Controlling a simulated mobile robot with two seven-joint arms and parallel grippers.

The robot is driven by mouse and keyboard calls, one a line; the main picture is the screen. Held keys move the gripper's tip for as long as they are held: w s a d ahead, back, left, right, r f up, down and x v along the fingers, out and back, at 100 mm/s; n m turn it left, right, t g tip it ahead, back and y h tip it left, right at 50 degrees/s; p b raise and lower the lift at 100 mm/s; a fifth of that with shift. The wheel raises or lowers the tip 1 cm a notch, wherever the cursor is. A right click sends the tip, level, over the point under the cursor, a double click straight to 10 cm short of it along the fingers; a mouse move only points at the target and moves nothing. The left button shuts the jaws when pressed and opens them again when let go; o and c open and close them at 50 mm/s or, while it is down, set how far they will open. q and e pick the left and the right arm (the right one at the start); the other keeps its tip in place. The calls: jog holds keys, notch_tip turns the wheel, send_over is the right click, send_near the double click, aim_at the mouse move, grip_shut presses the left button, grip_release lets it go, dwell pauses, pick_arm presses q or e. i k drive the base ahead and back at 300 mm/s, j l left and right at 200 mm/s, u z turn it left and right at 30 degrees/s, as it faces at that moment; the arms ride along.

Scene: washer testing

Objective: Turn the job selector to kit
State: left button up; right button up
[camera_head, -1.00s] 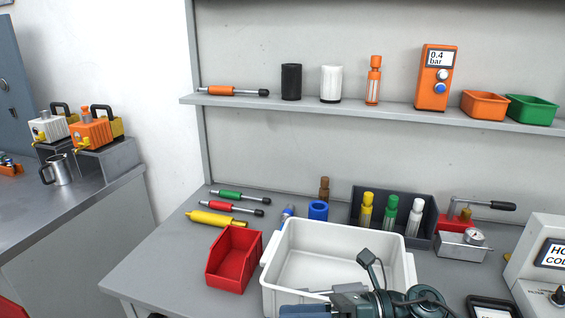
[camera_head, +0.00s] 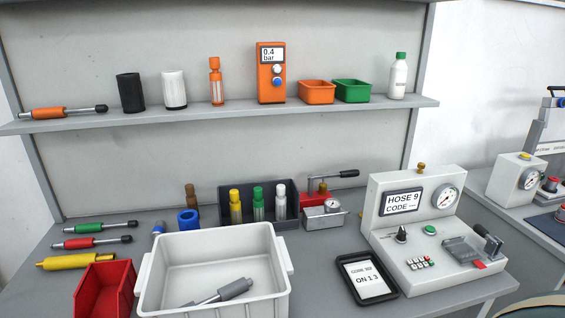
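The white test unit (camera_head: 413,210) stands at the right of the bench. Its tilted display (camera_head: 402,201) reads "HOSE 9" and "CODE" with small marks after it. A black knob (camera_head: 402,236), which looks like the selector, sits below the display at the left of the panel. Its pointer and label are too small to read. A green button (camera_head: 430,230) and a round gauge (camera_head: 446,197) are beside it. Neither of my grippers shows in this view.
A white bin (camera_head: 215,245) holds a grey damper (camera_head: 235,289). A clamp (camera_head: 473,248) sits on the unit's right side.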

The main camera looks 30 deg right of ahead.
aim_at(401, 237)
jog(key=z, duration=1.85)
jog(key=i+l, duration=0.1)
jog(key=l, duration=0.35)
jog(key=i+u, duration=0.05)
jog(key=i, duration=0.05)
